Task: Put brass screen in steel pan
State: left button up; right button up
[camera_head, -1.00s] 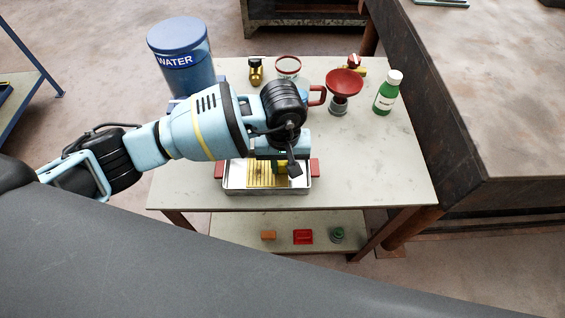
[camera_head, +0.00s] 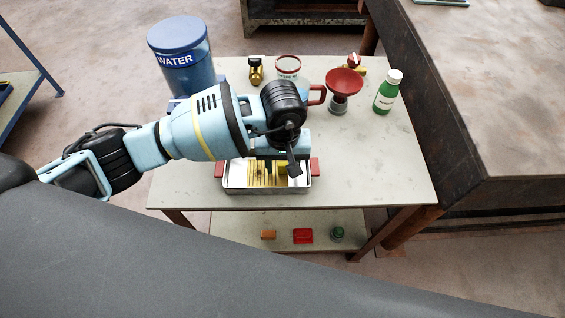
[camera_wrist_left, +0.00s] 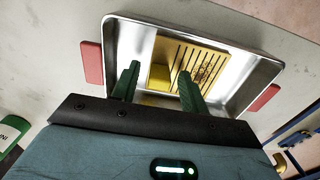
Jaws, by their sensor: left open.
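The brass screen (camera_head: 256,177) is a yellow slotted plate inside the steel pan (camera_head: 266,192), a shallow shiny tray with red handles at the table's front edge. In the left wrist view the screen (camera_wrist_left: 203,65) lies within the walls of the pan (camera_wrist_left: 258,55), with a raised yellow block (camera_wrist_left: 160,77) at its near side. My left gripper (camera_wrist_left: 159,70) is over the pan with its green fingers apart, one on each side of the block. In the head view my left gripper (camera_head: 275,166) is partly hidden by its own wrist. My right gripper is out of view.
Behind the arm stand a blue WATER container (camera_head: 181,62), a brass fitting (camera_head: 256,70), a white-and-red tin (camera_head: 288,67), a red funnel (camera_head: 344,82) and a green bottle (camera_head: 386,93). The table's right front is clear. Small parts lie on the lower shelf (camera_head: 285,219).

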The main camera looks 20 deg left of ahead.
pick_arm(q)
notch_tip(320, 180, up, 12)
dwell(0.4)
jog(key=shift+f, duration=0.1)
